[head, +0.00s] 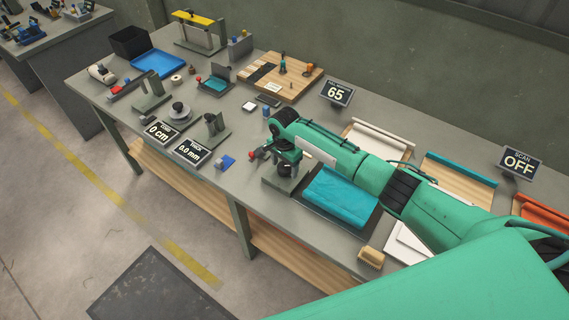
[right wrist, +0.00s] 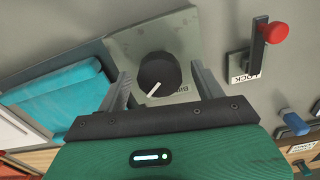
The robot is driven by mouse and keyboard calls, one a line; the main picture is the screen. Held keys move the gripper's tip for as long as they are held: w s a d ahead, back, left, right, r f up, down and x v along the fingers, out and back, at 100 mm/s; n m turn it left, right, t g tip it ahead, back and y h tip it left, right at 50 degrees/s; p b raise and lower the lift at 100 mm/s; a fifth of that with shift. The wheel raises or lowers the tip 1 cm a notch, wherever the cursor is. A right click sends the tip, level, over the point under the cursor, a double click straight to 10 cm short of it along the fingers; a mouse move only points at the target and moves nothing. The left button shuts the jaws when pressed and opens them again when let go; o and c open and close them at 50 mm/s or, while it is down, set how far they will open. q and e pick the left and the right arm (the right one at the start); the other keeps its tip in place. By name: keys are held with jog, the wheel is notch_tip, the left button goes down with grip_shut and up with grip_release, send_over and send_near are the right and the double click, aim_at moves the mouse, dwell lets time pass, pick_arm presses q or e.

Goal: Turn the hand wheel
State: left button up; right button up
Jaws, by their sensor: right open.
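A round black knob (right wrist: 158,72) with a white pointer mark, which looks like the hand wheel, sits on a grey plate (right wrist: 185,35) in the right wrist view. A partly covered label lies beside it. My right gripper (right wrist: 162,84) is open, with one finger on each side of the knob. A gap shows on both sides, so the fingers appear apart from it. In the head view my right gripper (head: 286,160) points down over the grey plate (head: 275,181) at the bench's front. My left gripper is not in view.
A red-knobbed lever (right wrist: 272,32) marked LOCK stands close beside the plate. A teal cloth-like block (head: 340,198) lies on the other side. Several stands, a blue tray (head: 157,64) and a wooden board (head: 300,87) occupy the bench. A brush (head: 370,258) lies near the front edge.

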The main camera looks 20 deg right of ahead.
jog(key=shift+c, duration=0.2)
jog(key=c, duration=1)
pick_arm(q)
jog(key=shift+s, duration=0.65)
pick_arm(e)
jog(key=shift+o, duration=0.2)
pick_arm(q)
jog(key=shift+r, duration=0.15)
